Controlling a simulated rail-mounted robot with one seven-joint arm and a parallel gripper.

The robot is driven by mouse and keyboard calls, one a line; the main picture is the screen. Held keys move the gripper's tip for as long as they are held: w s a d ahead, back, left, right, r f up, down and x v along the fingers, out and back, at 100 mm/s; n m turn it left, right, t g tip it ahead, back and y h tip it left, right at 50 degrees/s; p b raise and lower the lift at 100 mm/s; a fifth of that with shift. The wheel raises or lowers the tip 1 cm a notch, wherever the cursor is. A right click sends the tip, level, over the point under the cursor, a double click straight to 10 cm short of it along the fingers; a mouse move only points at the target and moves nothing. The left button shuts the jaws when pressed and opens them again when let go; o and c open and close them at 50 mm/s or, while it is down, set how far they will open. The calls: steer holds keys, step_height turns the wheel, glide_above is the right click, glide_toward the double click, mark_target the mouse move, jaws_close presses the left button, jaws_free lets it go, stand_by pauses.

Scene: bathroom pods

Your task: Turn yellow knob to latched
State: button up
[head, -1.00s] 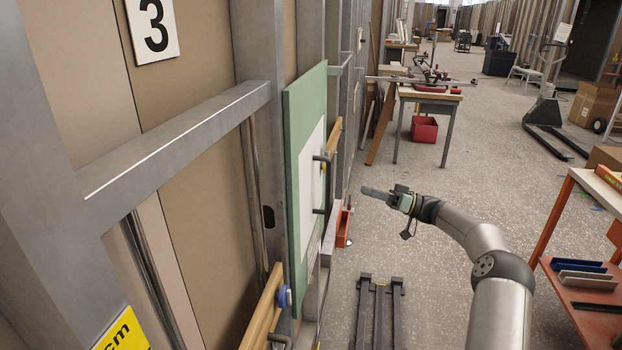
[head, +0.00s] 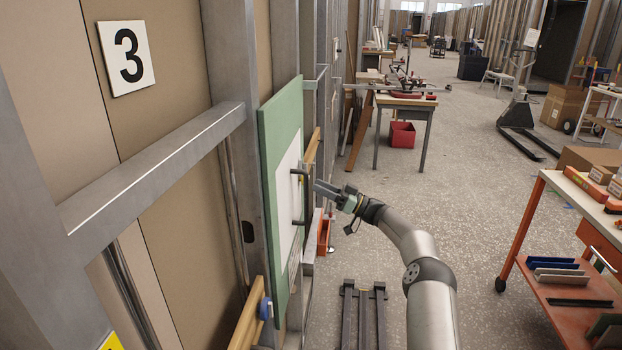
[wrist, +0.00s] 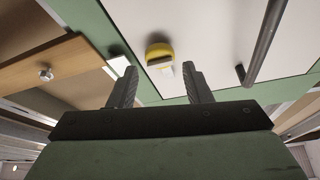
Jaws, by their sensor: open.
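The yellow knob (wrist: 159,53) is on a white panel (wrist: 200,30), with a small pale tab at its lower side. In the wrist view it lies beyond and between my gripper's fingertips (wrist: 158,72), with no contact visible. My gripper is open and empty. In the head view my gripper (head: 320,188) points left at the green-edged board (head: 268,150) that carries the white panel. There only a small bit of yellow (head: 300,179) shows, mostly hidden behind a dark bar handle (head: 305,200).
The dark bar handle also shows right of the knob in the wrist view (wrist: 265,42). A wooden rail with a bolt (wrist: 50,74) is at left. A blue knob (head: 265,308) sits low on the wall.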

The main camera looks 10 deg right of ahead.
steer(key=shift+p+x, duration=0.35)
steer(key=shift+x, duration=1.65)
steer(key=c, duration=0.7)
